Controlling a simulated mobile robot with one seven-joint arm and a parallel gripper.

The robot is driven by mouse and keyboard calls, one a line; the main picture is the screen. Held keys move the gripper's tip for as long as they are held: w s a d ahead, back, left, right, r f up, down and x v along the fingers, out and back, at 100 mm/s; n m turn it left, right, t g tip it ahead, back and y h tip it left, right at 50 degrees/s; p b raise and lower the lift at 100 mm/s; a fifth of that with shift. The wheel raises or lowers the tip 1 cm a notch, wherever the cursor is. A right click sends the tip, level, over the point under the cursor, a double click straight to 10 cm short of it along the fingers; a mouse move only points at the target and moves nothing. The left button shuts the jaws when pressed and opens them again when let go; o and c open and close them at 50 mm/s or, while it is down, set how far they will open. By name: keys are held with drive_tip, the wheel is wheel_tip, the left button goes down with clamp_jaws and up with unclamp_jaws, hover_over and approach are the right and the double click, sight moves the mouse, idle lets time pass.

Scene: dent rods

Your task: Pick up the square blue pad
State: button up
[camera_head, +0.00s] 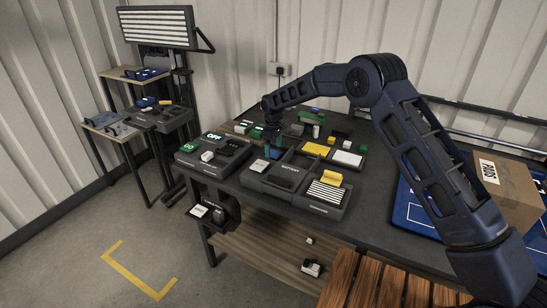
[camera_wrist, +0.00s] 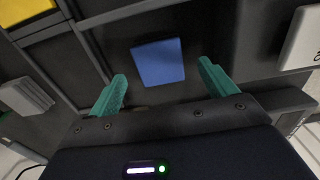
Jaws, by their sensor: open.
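The square blue pad (camera_wrist: 158,62) lies flat on a dark surface inside a dark divided tray in the wrist view. It shows whole there, between and a little beyond the fingertips. My gripper (camera_wrist: 163,72) is open, with one teal finger to the left of the pad and one to the right. Nothing is between the fingers in their grip, and they do not appear to touch the pad. In the head view my gripper (camera_head: 265,146) points down over the tray on the table, and a small blue patch of the pad (camera_head: 276,153) shows beside it.
A panel with green buttons (camera_head: 188,147) stands to the left. Yellow and white pads lie behind. A cardboard box (camera_head: 505,190) is at the right.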

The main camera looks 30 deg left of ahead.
sight(274, 154)
drive_tip(key=shift+f, duration=1.55)
drive_tip(key=c, duration=1.1)
drive_tip(key=shift+r, duration=0.15)
